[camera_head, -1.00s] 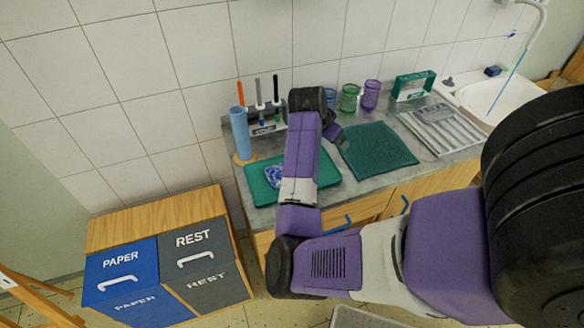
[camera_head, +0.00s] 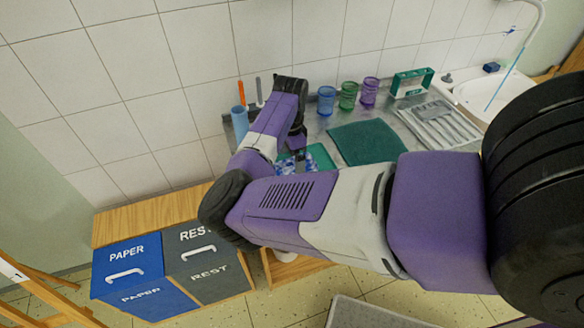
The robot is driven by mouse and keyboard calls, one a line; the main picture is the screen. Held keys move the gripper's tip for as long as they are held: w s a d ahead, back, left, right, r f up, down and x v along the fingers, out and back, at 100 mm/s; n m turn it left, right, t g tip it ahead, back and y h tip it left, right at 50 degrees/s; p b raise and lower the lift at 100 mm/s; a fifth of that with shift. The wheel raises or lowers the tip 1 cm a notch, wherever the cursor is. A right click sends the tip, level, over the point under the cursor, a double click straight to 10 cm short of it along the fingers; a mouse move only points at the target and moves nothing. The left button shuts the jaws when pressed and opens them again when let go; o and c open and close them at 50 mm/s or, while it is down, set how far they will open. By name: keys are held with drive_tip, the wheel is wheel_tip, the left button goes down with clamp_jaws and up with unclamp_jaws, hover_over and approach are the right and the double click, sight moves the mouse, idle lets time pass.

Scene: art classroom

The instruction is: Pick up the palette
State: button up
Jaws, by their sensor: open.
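A blue-and-white patterned thing (camera_head: 287,167), which seems to be the palette, lies on the green tray (camera_head: 321,157) at the left part of the counter. My arm hides much of both. My gripper (camera_head: 297,155) points down over the tray, right at the patterned thing in the picture. It is open. The fingertips are small and partly hidden, so I cannot tell whether they touch the palette or stand just above it.
A blue cylinder (camera_head: 240,123) and a tool holder stand behind my arm. Blue (camera_head: 326,100), green (camera_head: 348,96) and purple (camera_head: 370,91) cups line the wall. A dark green mat (camera_head: 367,142), a grey cutlery tray (camera_head: 440,124) and a sink (camera_head: 495,93) lie to the right.

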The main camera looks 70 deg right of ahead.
sight(292, 169)
drive_tip(key=shift+f, duration=1.3)
drive_tip(key=c, duration=1.5)
drive_tip(key=shift+r, duration=0.1)
